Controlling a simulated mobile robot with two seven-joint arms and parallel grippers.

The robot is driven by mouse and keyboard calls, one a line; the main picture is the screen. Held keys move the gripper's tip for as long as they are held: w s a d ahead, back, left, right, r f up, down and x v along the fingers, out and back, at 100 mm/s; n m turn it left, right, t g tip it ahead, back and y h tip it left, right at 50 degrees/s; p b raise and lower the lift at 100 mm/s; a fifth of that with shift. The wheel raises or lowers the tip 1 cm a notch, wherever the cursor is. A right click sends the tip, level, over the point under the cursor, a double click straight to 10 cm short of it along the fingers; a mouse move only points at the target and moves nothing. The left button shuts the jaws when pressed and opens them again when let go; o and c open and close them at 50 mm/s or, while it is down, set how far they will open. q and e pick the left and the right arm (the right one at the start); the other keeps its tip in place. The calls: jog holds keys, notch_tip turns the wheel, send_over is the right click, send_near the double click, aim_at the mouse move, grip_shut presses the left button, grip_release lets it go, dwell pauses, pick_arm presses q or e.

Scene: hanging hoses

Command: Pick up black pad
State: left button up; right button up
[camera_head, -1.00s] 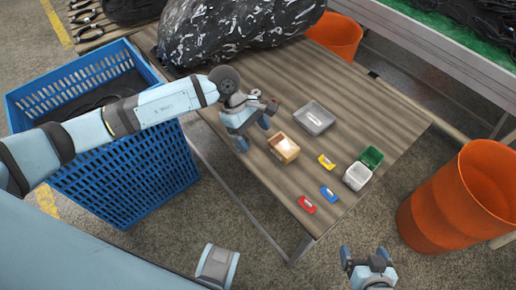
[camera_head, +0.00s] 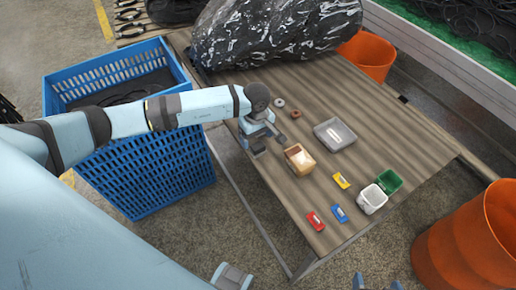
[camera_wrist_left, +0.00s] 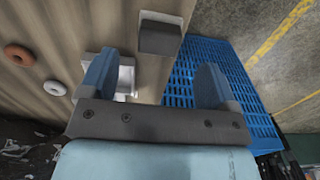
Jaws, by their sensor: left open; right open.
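A dark grey to black block, which looks like the black pad (camera_wrist_left: 160,36), lies near the table edge in the left wrist view. It is ahead of my left gripper (camera_wrist_left: 155,78), between the lines of its two fingers and apart from them. The fingers are spread with nothing between them. In the head view my left gripper (camera_head: 262,138) is low over the table's left edge, and a dark shape (camera_head: 258,148) by its fingers is probably the pad, partly hidden. Only the fingertips of my right gripper (camera_head: 376,284) show at the bottom edge, spread and empty.
A cardboard box (camera_head: 300,160) stands right beside the left gripper. A grey tray (camera_head: 335,134), white bin (camera_head: 372,199), green bin (camera_head: 389,181) and small coloured pieces lie further right. A grey ring (camera_head: 279,102) and a brown ring (camera_head: 295,114) lie behind. A blue crate (camera_head: 150,170) stands left.

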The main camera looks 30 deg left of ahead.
aim_at(258, 146)
pick_arm(q)
jog(key=f, duration=0.5)
jog(key=shift+d, duration=0.25)
jog(key=c, duration=1)
notch_tip(258, 146, up, 20)
